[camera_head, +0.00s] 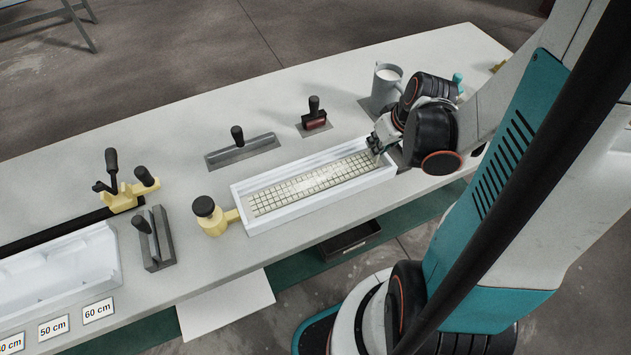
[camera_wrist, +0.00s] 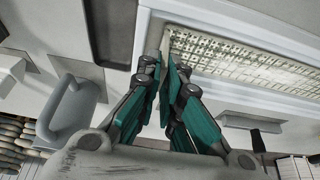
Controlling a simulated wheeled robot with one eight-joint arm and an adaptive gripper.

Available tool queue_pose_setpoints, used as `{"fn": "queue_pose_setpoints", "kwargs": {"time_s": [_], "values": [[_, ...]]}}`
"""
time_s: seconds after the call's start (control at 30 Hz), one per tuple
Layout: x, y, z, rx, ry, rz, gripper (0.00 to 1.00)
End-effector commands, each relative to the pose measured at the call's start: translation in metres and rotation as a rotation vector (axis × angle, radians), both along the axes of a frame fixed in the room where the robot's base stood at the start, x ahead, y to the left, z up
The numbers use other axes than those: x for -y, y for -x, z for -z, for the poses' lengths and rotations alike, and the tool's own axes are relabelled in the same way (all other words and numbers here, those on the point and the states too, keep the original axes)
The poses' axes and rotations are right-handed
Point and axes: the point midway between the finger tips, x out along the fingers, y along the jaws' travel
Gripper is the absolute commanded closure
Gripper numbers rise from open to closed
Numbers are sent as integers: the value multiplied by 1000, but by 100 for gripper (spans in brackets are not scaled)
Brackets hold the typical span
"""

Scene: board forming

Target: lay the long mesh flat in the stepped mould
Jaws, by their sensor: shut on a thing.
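The long mesh (camera_head: 312,183) is a cream grid that lies lengthwise within the white stepped mould (camera_head: 325,206). Its left end is near the mould's left wall. My gripper (camera_head: 376,144) is at the mould's right end, shut on the mesh's near end. In the wrist view, my gripper's fingertips (camera_wrist: 163,68) are close together beside the corner of the mesh (camera_wrist: 245,62), just inside the mould's white rim (camera_wrist: 190,16). The fingers hide the gripped edge. I cannot tell whether that end touches the mould floor.
A grey jug (camera_head: 385,88) stands behind my gripper. A yellow clamp with a black knob (camera_head: 207,217) stands at the mould's left end. A long trowel (camera_head: 241,150) and a red-brown hand tool (camera_head: 314,120) lie behind the mould. Another white mould (camera_head: 60,270) sits at left.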

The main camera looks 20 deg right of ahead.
Motion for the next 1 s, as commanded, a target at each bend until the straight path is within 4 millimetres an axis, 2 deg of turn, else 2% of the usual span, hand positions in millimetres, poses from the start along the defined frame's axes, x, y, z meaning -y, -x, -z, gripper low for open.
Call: {"fn": "queue_pose_setpoints", "kwargs": {"time_s": [0.6, 0.7, 0.73, 1.0], "values": [[0, 0, 6, 0, 0, 0, 100], [0, 0, 5, 0, 0, 0, 76], [0, 0, 5, 0, 0, 0, 70], [0, 0, 5, 0, 0, 0, 70]]}}
